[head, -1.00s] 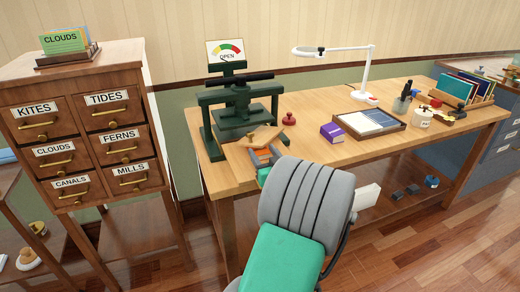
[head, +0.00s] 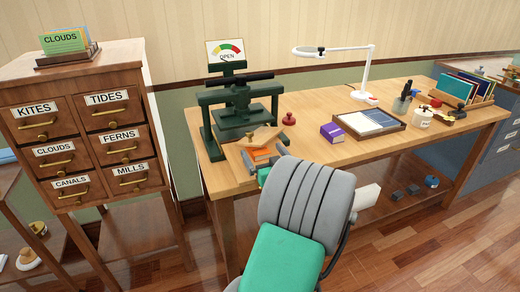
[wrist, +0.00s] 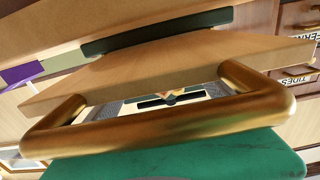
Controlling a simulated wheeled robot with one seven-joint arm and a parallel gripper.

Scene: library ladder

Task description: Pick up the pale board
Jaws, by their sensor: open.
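The pale board (head: 264,136) is a flat tan slab at the front of the dark green press (head: 238,112), on the left end of the desk. It also shows in the wrist view as a broad tan slab (wrist: 180,70) across the picture, behind a brass bar (wrist: 160,132). My gripper (head: 262,151) has grey fingers spread apart around an orange part. It is open, at the desk's front edge, just in front of and below the board. I cannot tell whether a finger touches the board.
A purple box (head: 332,132), a red knobbed stamp (head: 289,119), a tray (head: 370,123) and a white lamp (head: 367,70) stand to the right. A drawer cabinet (head: 85,140) is at left.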

